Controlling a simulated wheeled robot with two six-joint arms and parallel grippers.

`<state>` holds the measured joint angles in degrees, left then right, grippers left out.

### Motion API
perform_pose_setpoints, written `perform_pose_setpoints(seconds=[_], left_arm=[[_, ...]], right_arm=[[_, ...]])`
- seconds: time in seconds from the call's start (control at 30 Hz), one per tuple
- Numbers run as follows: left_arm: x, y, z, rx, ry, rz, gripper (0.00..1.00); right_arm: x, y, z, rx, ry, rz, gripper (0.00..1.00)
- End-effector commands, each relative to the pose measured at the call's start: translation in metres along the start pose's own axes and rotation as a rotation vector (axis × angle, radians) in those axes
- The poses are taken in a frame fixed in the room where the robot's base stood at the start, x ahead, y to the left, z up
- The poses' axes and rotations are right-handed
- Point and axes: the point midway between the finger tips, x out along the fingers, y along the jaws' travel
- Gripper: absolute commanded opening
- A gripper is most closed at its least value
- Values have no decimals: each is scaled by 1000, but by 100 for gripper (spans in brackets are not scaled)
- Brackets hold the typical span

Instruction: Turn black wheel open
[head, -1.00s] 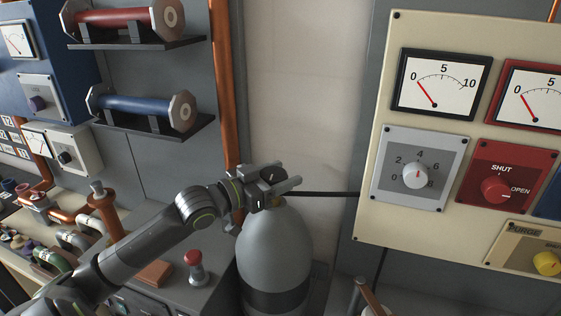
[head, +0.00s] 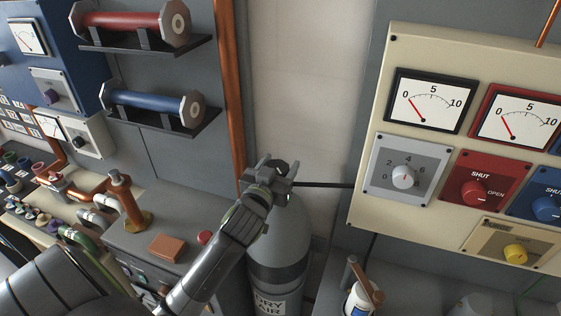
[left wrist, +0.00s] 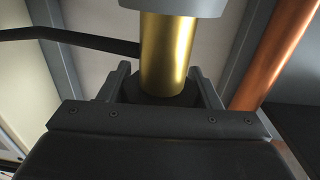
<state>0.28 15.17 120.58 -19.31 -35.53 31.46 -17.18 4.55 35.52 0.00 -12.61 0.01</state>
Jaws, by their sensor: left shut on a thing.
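The grey gas cylinder (head: 281,235) stands upright in the middle of the head view, with a label reading DRY AIR. The black wheel (head: 281,166) is at its top, mostly hidden by my left gripper (head: 279,173). In the left wrist view, the dark wheel (left wrist: 160,96) lies between the two fingers, against the brass valve neck (left wrist: 168,52). My left gripper is shut on the wheel. How far the wheel is turned cannot be told. My right gripper is not in view.
A thin black pipe (head: 322,184) runs from the valve towards the cream panel (head: 365,205) with gauges and knobs at right. A copper pipe (head: 232,90) rises behind the cylinder. A grey bench (head: 185,215) is at left; a bottle (head: 360,300) stands at lower right.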

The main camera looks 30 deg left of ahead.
Motion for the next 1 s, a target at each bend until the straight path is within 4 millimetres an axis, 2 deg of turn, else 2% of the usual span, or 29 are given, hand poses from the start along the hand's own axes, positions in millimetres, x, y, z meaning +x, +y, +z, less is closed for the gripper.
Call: perform_pose_setpoints(seconds=[0.27,0.6,1.0], left_arm=[[0,-2,4,-11,5,-237,35],[-2,-7,6,-9,5,-543,35],[-5,-12,3,-1,3,-777,35]], right_arm=[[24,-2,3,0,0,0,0],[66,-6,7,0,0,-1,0],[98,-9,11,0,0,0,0]])
